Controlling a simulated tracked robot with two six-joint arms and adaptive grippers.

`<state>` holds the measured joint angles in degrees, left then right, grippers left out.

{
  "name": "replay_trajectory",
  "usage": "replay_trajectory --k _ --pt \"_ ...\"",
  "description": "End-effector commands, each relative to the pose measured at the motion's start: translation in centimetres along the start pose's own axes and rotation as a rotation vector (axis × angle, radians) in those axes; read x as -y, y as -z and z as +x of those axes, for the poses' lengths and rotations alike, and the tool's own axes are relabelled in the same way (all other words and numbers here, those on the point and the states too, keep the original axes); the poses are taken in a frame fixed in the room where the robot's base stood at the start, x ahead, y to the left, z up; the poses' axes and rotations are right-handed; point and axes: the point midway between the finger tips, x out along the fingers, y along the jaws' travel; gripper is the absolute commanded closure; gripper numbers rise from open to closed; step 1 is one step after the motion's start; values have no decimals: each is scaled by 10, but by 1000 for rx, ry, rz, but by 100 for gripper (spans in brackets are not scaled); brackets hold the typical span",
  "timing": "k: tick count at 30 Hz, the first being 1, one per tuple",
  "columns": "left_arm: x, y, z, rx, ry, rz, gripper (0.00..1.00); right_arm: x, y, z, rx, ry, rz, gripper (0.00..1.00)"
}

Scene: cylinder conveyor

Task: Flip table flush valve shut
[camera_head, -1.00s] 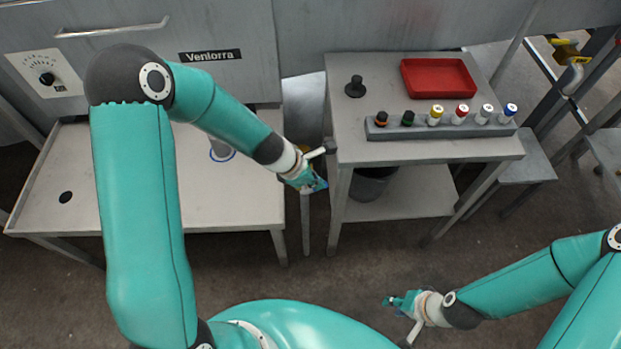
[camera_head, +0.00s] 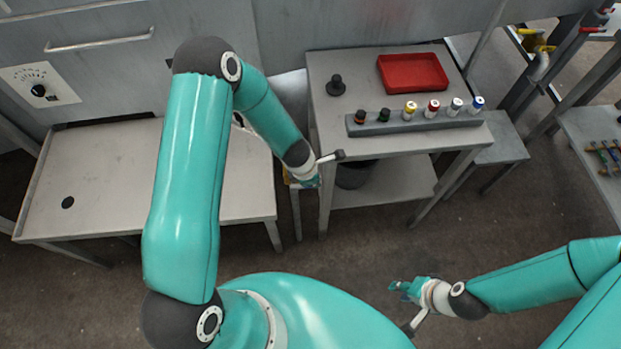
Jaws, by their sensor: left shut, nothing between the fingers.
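My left gripper (camera_head: 308,182) is shut and empty, low beside the left side of the small grey table (camera_head: 440,152). A small yellow-orange part (camera_head: 289,179) shows just left of it, mostly hidden by my arm; I cannot tell whether it belongs to a valve. A yellow-handled valve (camera_head: 532,44) is on pipework at the far right back, well away from both grippers. A red handle (camera_head: 592,30) shows to its right. I cannot tell which one is the table flush valve. My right gripper (camera_head: 400,289) is over the floor at front right, its finger opening unclear.
The small table holds a red tray (camera_head: 412,72), a black knob-like piece (camera_head: 335,85) and a grey rack (camera_head: 418,123) of several capped vials. A dark bucket (camera_head: 356,175) stands on its lower shelf. A wide bench (camera_head: 90,185) is at left. The floor between is clear.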

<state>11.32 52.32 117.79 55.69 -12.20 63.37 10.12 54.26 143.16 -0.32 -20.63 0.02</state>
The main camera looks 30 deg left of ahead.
Motion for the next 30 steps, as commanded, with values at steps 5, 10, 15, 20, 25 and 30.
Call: replay_trajectory --k 5,10,15,20,25,30 --pt "2 -2 4 1 3 4 100 -1 0 3 0 0 0 69" --pt "3 -3 6 1 6 6 100 -1 0 3 0 0 0 69" --pt "5 -4 7 2 10 8 100 -1 0 4 0 0 0 69" --pt "6 -4 7 2 13 10 100 -1 0 4 0 0 0 69" --pt "6 -6 2 3 13 11 100 0 0 0 0 0 0 69" --pt "6 -12 -21 4 6 12 100 5 0 -14 0 0 0 69"
